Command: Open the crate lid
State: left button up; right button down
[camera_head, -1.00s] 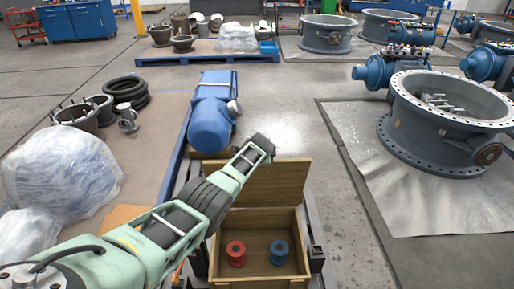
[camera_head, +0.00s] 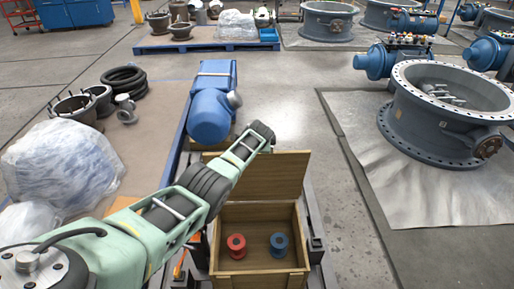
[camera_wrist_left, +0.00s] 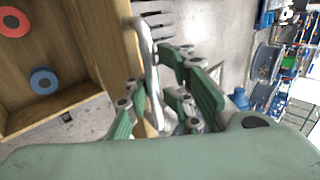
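The wooden crate (camera_head: 262,275) stands at the bottom centre of the head view. Its lid (camera_head: 262,176) is raised and stands up at the far side of the opening. Inside sit a red spool (camera_head: 236,246) and a blue spool (camera_head: 279,245), both also visible in the left wrist view. My left arm reaches over from the left, and its gripper is hidden in the head view. In the wrist view the gripper's green fingers (camera_wrist_left: 163,105) are at a pale metal handle (camera_wrist_left: 150,75) beside the lid edge (camera_wrist_left: 122,50). Their exact closure is unclear. My right gripper is out of view.
A blue motor-like unit (camera_head: 212,110) lies just behind the crate. A plastic-wrapped bundle (camera_head: 62,165) and metal parts stand on the left. A large flanged valve (camera_head: 450,115) stands on a sheet at right. The floor right of the crate is clear.

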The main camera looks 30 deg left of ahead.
pick_arm(q)
jog(key=shift+o, duration=1.4)
jog(key=shift+d+r, duration=0.1)
jog(key=shift+r, duration=0.2)
jog(key=shift+s+f, duration=0.1)
jog(key=shift+f, duration=0.1)
jog(key=v, duration=1.2)
jog(key=shift+f, duration=0.1)
